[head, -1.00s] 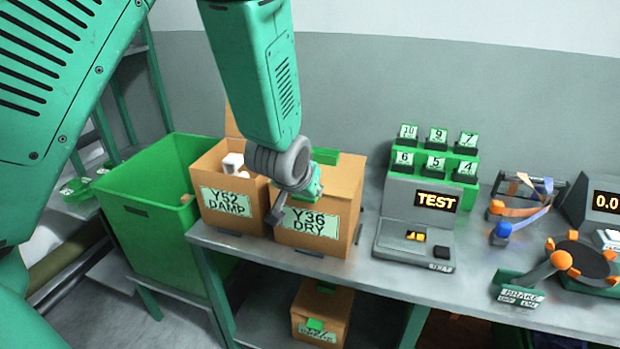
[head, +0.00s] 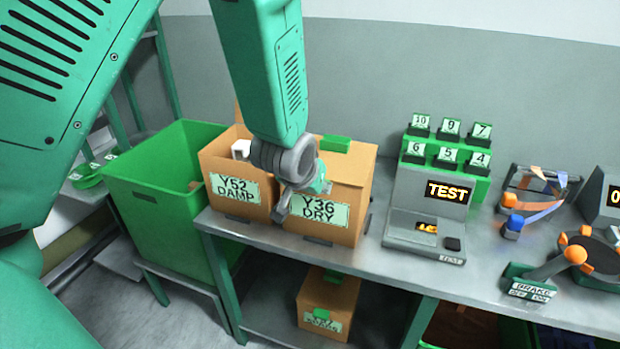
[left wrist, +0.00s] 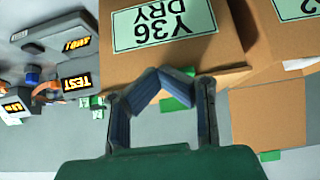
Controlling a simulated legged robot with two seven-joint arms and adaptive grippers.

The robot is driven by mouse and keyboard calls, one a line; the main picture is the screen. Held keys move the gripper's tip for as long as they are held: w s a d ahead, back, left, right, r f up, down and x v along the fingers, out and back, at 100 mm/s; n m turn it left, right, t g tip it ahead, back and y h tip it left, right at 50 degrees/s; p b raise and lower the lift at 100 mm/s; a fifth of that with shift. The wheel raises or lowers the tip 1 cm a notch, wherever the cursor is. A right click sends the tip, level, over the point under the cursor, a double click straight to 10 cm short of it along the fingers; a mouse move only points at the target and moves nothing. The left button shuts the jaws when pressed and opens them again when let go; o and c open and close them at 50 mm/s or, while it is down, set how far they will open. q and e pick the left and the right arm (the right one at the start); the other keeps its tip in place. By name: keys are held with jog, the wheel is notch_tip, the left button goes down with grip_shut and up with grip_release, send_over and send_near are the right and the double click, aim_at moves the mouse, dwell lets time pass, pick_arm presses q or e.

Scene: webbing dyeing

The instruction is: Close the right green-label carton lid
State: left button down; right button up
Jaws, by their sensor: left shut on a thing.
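The right carton (head: 290,230), with a green Y36 DRY label, stands on the bench. Its brown top (head: 352,168) looks flat, with a green tab (head: 335,143) at the back. My left gripper (head: 302,197) is at its upper front, near the left corner. In the left wrist view the view is turned over, and the fingers (left wrist: 165,75) converge at the carton's (left wrist: 225,45) top edge. They are shut at the lid edge; the tips hide exactly what is between them. My right gripper is not in view.
A green bin (head: 150,205) is farther left. A TEST device (head: 425,215) and a numbered rack (head: 440,172) stand to the right. Another carton (head: 340,292) sits below.

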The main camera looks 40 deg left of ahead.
pick_arm(q)
jog(key=v, duration=1.1)
jog(key=shift+r, duration=0.2)
jog(key=shift+w, duration=0.1)
